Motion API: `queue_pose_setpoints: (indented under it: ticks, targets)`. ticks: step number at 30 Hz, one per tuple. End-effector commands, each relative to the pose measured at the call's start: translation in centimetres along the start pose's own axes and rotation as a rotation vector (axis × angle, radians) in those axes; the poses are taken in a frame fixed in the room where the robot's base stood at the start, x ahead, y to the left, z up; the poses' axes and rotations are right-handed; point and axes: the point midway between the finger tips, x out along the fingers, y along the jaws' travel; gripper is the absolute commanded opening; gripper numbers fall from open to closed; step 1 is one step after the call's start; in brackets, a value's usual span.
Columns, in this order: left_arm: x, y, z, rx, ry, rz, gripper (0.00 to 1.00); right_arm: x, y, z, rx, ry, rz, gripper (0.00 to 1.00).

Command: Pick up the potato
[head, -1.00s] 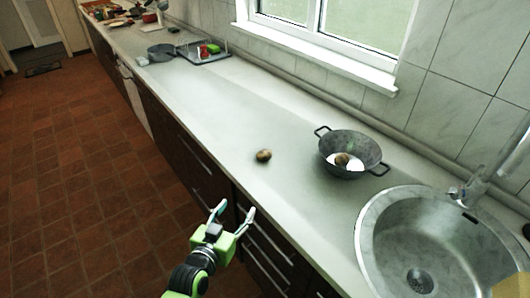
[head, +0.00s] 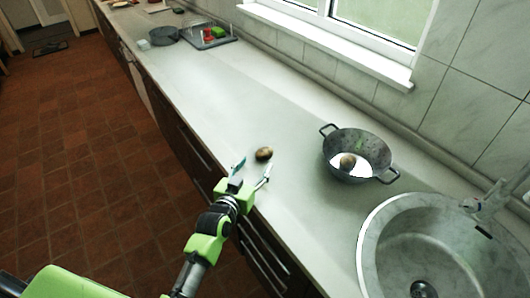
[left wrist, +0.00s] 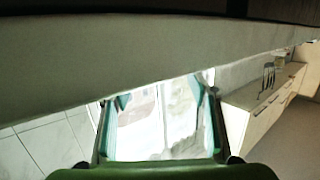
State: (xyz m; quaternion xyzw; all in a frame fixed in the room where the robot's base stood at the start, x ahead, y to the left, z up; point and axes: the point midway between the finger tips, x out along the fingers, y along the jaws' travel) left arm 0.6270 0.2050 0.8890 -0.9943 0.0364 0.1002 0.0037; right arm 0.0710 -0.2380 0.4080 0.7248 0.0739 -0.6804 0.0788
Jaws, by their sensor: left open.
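A brown potato (head: 264,154) lies on the light countertop near its front edge. A second brown potato (head: 347,161) sits inside a grey two-handled pot (head: 372,150) to the right. My left gripper (head: 253,172) is open and empty, just in front of the loose potato. Its fingers point toward the potato, which looks to be just beyond the fingertips. In the left wrist view, the two open fingers of my left gripper (left wrist: 160,98) show with nothing between them. I cannot make out the potato in that view. My right gripper is not seen.
A round metal sink (head: 440,245) with a tap is at the right. A dish rack (head: 210,38) and a dark pan (head: 164,36) stand at the far end of the countertop (head: 215,90). The counter left of the loose potato is clear.

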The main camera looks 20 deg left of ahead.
Motion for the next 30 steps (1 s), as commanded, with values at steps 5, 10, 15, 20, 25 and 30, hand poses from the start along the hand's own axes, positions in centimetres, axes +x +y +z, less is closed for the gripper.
queue_pose_setpoints:
  ticks: [5,10,15,20,25,30]
  targets:
    - [0.8,0.1,-0.1,0.0,0.0,0.0,0.54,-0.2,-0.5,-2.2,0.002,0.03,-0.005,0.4]
    - [2.8,0.4,-0.3,-0.002,0.0,0.001,0.54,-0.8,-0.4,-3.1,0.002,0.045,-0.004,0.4]
    - [4.8,0.5,-0.2,0.0,0.0,0.001,0.54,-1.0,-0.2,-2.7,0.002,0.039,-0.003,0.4]
    - [5.6,0.5,-0.1,0.0,-0.001,0.0,0.54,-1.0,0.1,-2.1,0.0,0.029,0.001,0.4]
    - [5.6,0.5,-0.1,0.0,-0.001,0.0,0.54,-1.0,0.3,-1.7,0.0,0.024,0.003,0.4]
    - [5.6,0.4,-0.1,0.0,0.0,0.0,0.25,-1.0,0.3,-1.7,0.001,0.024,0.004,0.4]
